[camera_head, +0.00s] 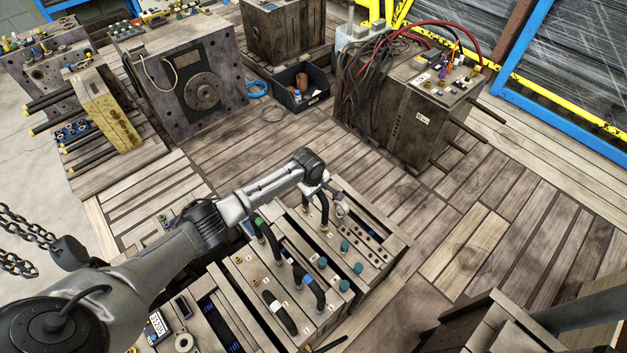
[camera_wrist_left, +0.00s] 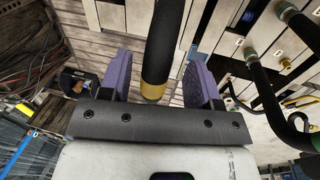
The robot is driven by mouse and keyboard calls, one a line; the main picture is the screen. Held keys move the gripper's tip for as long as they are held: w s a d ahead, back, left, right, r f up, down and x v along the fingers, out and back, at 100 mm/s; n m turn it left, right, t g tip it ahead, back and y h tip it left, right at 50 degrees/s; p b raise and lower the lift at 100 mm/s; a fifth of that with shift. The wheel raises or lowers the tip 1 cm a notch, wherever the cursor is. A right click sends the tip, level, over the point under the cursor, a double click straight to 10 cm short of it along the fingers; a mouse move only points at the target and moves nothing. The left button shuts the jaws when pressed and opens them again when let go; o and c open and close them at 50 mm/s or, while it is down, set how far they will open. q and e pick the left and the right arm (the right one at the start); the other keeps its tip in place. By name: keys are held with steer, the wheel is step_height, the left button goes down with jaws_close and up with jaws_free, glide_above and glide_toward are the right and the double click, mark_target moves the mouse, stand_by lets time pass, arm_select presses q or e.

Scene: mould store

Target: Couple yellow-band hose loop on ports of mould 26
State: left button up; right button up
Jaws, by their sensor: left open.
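My left gripper (camera_head: 316,190) is over the mould (camera_head: 318,245) with hoses at the front centre. In the left wrist view my left gripper (camera_wrist_left: 160,85) is open, with its two purple fingers apart. A black hose with a yellow band (camera_wrist_left: 154,84) at its end lies between the fingers, with gaps visible on both sides. In the head view a black hose (camera_head: 324,210) hangs just below the gripper. Its other end cannot be made out. Brass and teal-capped ports (camera_head: 345,246) show on the mould. I cannot read a number 26. My right gripper is not in view.
Other black hoses stand close by, including one with a green band (camera_head: 259,221). A mould with cables (camera_head: 410,100) stands at the back right and a black bin (camera_head: 300,92) at the back. Wooden floor (camera_head: 390,195) is free right of the centre mould. Chains (camera_head: 22,245) hang at the left.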

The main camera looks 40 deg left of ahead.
arm_select(q)
step_height(320, 180, up, 13)
steer(key=s+p, duration=0.2)
steer(key=shift+s+a+f+p, duration=0.15)
steer(key=shift+a+f+p, duration=0.1)
steer(key=shift+p, duration=0.1)
stand_by(0.5)
